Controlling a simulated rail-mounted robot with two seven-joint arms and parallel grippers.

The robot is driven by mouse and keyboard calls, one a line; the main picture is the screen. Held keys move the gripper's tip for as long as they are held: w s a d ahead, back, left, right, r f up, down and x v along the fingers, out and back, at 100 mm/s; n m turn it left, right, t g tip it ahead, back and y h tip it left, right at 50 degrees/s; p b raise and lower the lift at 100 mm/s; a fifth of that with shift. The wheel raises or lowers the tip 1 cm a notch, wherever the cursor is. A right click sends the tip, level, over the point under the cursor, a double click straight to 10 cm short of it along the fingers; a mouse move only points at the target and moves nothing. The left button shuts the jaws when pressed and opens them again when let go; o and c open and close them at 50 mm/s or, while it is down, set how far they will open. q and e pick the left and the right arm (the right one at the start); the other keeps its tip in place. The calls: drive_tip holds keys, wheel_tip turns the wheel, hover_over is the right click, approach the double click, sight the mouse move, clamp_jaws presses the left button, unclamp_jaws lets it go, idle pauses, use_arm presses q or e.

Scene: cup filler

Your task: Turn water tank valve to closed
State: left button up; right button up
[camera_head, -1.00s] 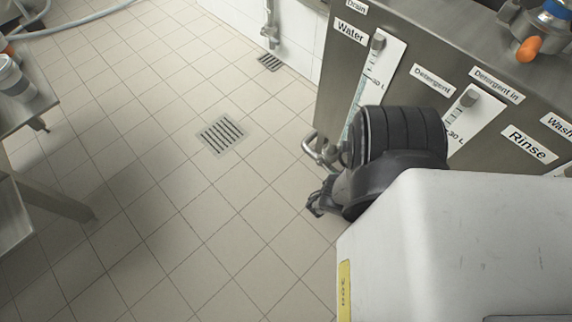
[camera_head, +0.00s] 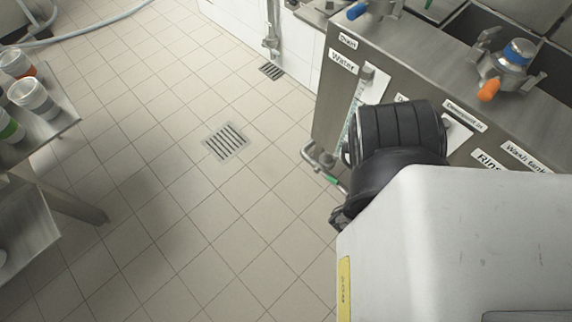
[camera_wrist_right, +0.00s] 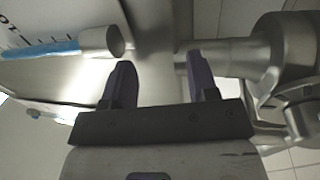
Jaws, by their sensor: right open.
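The water tank (camera_head: 335,100) has a bent metal outlet pipe (camera_head: 308,152) with a valve low on its left side. The valve's green handle (camera_head: 331,179) points down and right in the head view. My right gripper (camera_head: 338,216) is just below the handle, partly hidden by my own arm. In the right wrist view my right gripper (camera_wrist_right: 160,64) is open with nothing between its fingers. A metal pipe (camera_wrist_right: 235,55) lies just beyond the right finger; contact cannot be told. The handle is not clear in that view. My left gripper is not in view.
A gauge with a blue tube (camera_wrist_right: 45,50) and grey end cap is left of the fingers. A shelf with jars (camera_head: 35,97) stands at left. Tiled floor between is clear, with a drain grate (camera_head: 226,141).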

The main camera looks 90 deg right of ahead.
drive_tip(key=shift+s+a, duration=0.15)
drive_tip(key=shift+s, duration=0.05)
drive_tip(key=shift+w, duration=0.1)
drive_tip(key=shift+c, duration=0.3)
